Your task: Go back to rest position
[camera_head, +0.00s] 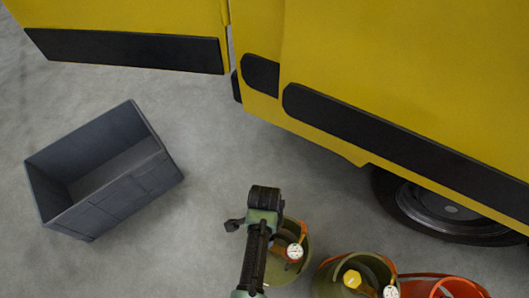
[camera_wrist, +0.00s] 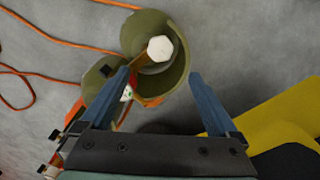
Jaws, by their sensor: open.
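My gripper (camera_wrist: 160,88) is open in the wrist view, with its two blue fingers apart. The fingers are hard to make out there. Nothing shows held between the fingers.
An empty grey crate (camera_head: 150,175) stands on the floor at left. A yellow van (camera_head: 400,70) with a dark wheel (camera_head: 440,210) fills the upper right. Orange cord (camera_wrist: 60,40) lies on the floor.

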